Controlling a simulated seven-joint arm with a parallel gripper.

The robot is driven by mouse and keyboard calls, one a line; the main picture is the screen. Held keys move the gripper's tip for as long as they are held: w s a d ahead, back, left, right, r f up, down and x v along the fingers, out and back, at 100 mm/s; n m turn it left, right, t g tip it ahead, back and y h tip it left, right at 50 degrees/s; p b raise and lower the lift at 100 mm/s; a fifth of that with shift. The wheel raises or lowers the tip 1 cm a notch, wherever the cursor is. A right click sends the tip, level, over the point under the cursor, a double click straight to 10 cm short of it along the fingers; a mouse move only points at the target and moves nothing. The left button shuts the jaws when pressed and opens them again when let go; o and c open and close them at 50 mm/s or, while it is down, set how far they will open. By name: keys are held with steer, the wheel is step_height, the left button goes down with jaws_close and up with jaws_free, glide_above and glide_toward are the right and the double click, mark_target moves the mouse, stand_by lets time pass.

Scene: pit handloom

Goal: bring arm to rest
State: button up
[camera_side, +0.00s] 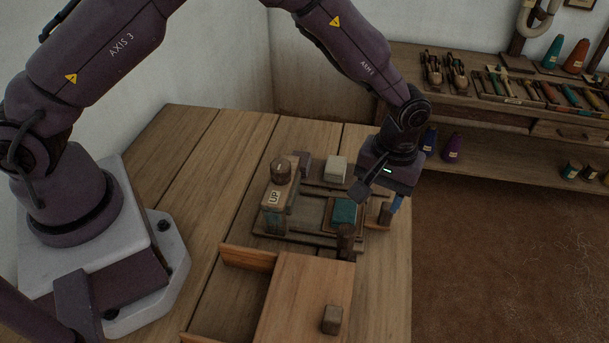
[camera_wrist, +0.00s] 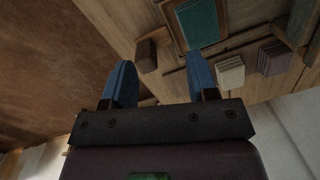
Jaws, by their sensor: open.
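My gripper (camera_side: 396,204) hangs from the arm at the right part of the wooden table, above and beside the small wooden fixture. In the wrist view its two blue fingers (camera_wrist: 160,84) stand apart with nothing between them. The fixture holds a teal block (camera_side: 345,211) in a square frame, which also shows in the wrist view (camera_wrist: 200,22). One finger is mostly hidden behind the wrist in the side view. I cannot tell whether a finger touches the fixture.
An open wooden box with a partly drawn lid (camera_side: 300,290) lies in front. A shelf (camera_side: 480,110) with tools and cones stands behind right.

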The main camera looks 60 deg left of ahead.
steer(key=s+a+r+m+t, duration=0.3)
steer(key=s+a+r, duration=0.5)
steer(key=s+r, duration=0.3)
steer(key=s+a+r+m+t, duration=0.3)
steer(key=s+a+r, duration=0.5)
steer(key=s+r, duration=0.4)
step_height(320, 180, up, 4)
steer(key=shift+a+f+t, duration=0.2)
steer(key=shift+a+t, duration=0.1)
